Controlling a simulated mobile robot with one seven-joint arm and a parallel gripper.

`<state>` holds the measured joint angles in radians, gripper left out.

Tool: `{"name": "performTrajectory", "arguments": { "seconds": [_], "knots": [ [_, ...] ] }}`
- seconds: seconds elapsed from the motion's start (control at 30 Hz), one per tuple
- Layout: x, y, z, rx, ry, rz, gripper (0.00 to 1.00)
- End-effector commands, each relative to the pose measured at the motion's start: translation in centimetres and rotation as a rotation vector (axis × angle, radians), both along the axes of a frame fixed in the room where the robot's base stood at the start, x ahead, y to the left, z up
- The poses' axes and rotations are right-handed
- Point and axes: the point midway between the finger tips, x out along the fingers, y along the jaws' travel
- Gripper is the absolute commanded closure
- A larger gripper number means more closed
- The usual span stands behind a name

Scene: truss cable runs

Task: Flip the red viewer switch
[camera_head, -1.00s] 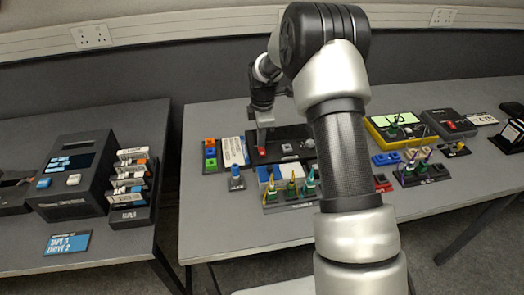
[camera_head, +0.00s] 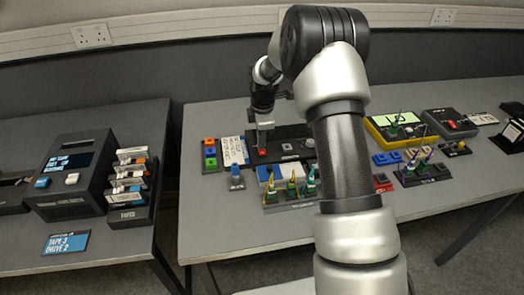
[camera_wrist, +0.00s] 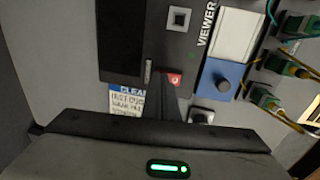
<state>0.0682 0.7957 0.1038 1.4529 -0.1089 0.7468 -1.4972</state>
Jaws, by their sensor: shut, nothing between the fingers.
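The black viewer panel (camera_head: 290,143) lies on the right-hand table, with its VIEWER label (camera_wrist: 207,22) readable in the wrist view. The red viewer switch (camera_wrist: 175,80) is a small red piece with a pale mark at the panel's edge; it also shows in the head view (camera_head: 262,152). My gripper (camera_wrist: 170,92) is shut and empty, pointing down with its tips right at the switch. The fingers partly cover the switch's surroundings. I cannot tell whether the tips touch it or which way it is set.
A blue block with a round knob (camera_wrist: 222,82) and a rack with green clips (camera_wrist: 270,98) sit close right of my gripper in the wrist view. A label card (camera_wrist: 126,101) lies to the left. A yellow-edged device (camera_head: 395,125) stands further right.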

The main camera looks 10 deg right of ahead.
Motion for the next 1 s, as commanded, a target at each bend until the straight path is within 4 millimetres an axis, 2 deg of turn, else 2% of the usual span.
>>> {"name": "performTrajectory", "arguments": {
  "seconds": [0.13, 0.33, 1.0],
  "knots": [
    [-0.1, 0.0, -0.4, 0.000, 0.003, 0.000, 1.00],
    [-0.1, 0.0, 0.2, 0.000, 0.004, 0.000, 1.00],
    [0.0, 0.0, 5.8, 0.000, 0.001, 0.000, 1.00]
  ]
}}
